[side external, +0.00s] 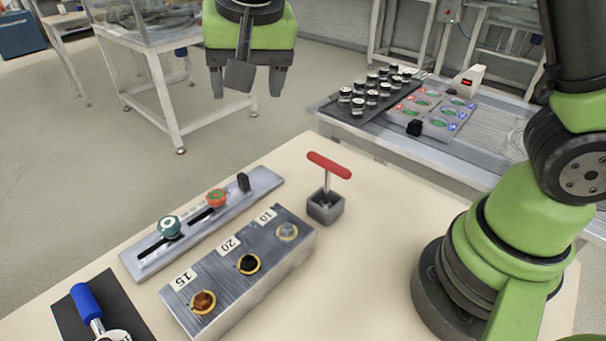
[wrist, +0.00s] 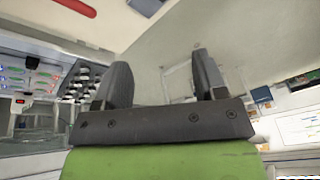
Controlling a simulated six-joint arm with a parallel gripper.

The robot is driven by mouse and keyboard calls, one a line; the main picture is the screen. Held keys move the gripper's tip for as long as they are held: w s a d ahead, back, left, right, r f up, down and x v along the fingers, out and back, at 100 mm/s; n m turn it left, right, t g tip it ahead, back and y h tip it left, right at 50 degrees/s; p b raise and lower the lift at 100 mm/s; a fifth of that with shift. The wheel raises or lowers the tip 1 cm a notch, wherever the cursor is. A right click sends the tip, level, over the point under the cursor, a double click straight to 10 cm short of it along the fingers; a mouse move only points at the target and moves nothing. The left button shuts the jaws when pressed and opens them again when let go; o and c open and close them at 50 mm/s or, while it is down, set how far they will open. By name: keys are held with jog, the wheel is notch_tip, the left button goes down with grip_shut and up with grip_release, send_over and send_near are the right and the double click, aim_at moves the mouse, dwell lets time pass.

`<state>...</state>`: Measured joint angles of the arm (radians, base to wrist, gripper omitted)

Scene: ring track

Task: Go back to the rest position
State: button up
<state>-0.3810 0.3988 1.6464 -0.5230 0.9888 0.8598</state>
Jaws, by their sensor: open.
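My gripper (side external: 247,82) hangs high at the top of the side external view, above and behind the far edge of the cream table. Its dark fingers are apart, with nothing between them. In the wrist view the two fingers (wrist: 165,85) also stand apart and empty. No object of the table touches the gripper.
The cream table (side external: 385,222) bears a slider rail (side external: 200,227), a block with numbered holes (side external: 240,272), a red T-handle tool (side external: 328,166) in a grey holder (side external: 325,207) and a blue-handled tool (side external: 86,303). A bench with black-and-white cylinders (side external: 358,106) stands behind.

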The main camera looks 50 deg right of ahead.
jog(key=s+d+r+n+t+y, duration=0.1)
jog(key=s+d+r, duration=0.2)
jog(key=s, duration=0.7)
jog(key=s+d+r+n+t+y, duration=0.1)
jog(key=s+d+r+t+y, duration=0.1)
jog(key=s, duration=0.8)
jog(key=d+r, duration=0.1)
jog(key=d, duration=0.1)
jog(key=shift+d+n+t, duration=0.3)
jog(key=shift+n, duration=0.1)
